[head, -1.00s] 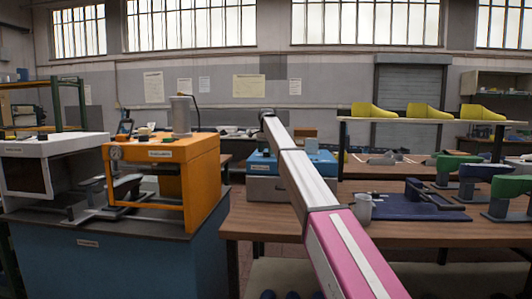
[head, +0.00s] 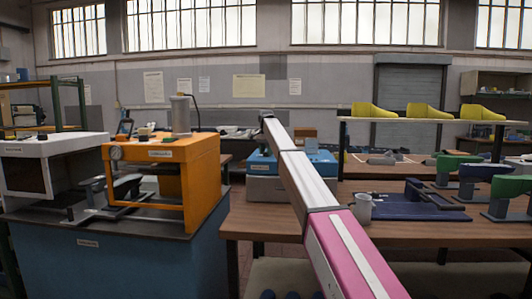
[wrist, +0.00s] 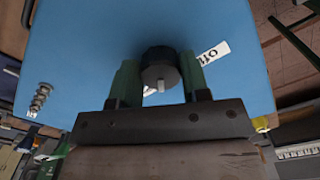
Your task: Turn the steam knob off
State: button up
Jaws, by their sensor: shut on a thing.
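The steam knob (wrist: 158,58) is a dark round knob with a pale pointer mark, on the blue face of a machine (wrist: 85,50). In the wrist view my gripper (wrist: 160,76) has its two green fingers on either side of the knob, shut on it. A white label (wrist: 212,53) with dark lettering is just right of the knob, partly covered by a finger. In the head view a blue machine (head: 262,168) stands behind my arm; my gripper and the knob cannot be made out there.
A coiled spring-like part (wrist: 40,98) is on the blue face at left. In the head view an orange machine (head: 165,168) stands left.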

jog(key=n, duration=0.8)
jog(key=shift+d+n, duration=0.15)
jog(key=shift+n, duration=0.25)
jog(key=n, duration=0.4)
jog(key=shift+w+d+n, duration=0.1)
jog(key=shift+n, duration=1.9)
jog(key=o, duration=0.9)
jog(key=shift+r, duration=0.1)
